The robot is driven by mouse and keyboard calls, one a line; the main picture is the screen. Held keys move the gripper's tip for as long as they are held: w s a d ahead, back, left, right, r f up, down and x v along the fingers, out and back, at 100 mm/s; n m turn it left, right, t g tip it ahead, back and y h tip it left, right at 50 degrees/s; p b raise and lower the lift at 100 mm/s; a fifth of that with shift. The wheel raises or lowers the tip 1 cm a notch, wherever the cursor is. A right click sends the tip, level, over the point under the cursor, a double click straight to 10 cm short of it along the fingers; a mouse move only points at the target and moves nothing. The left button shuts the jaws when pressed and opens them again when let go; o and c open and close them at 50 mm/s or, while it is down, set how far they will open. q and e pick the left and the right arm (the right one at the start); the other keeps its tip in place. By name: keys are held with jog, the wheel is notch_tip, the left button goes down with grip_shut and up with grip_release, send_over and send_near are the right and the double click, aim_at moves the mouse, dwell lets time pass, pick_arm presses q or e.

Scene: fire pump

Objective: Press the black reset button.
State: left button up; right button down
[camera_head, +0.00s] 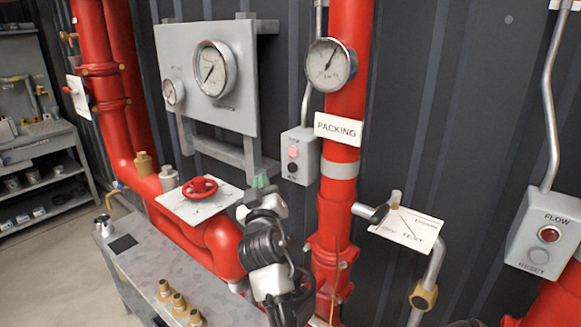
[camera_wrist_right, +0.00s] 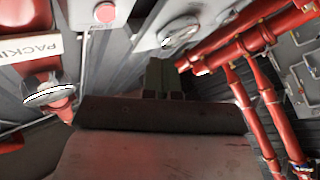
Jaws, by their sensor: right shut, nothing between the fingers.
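The black button (camera_head: 292,168) is on the front of a small grey control box (camera_head: 308,155), just below a lit pink-red lamp (camera_head: 292,152). The box is mounted left of the thick red vertical pipe. My right gripper (camera_head: 260,181) is left of and a little below the button, apart from it, with its greenish fingertips shut and empty. In the right wrist view the shut fingers (camera_wrist_right: 163,80) point up the picture, and the lamp (camera_wrist_right: 105,13) shows at the top edge. The black button cannot be made out there. My left gripper does not show.
A red valve wheel (camera_head: 200,188) stands left of my gripper. A gauge panel (camera_head: 205,75) is above it. The PACKING sign (camera_head: 338,129) sticks out right of the box. Another box marked FLOW (camera_head: 545,235) is at far right. Brass fittings (camera_head: 178,303) stand on the bench.

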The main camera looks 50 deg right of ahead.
jog(key=d, duration=0.6)
jog(key=shift+w+d+p, duration=0.25)
jog(key=shift+p, duration=0.2)
dwell(1.6)
jog(key=shift+d, duration=0.45)
jog(key=shift+w+d, duration=0.1)
jog(key=shift+d, duration=0.4)
dwell(0.6)
jog(key=shift+a, duration=0.95)
jog(key=shift+s+a+b, duration=0.2)
jog(key=shift+a+b, duration=0.1)
jog(key=shift+a, duration=0.95)
jog(key=shift+s+a+b, duration=0.15)
jog(key=shift+a+b, duration=0.15)
jog(key=shift+a, duration=0.95)
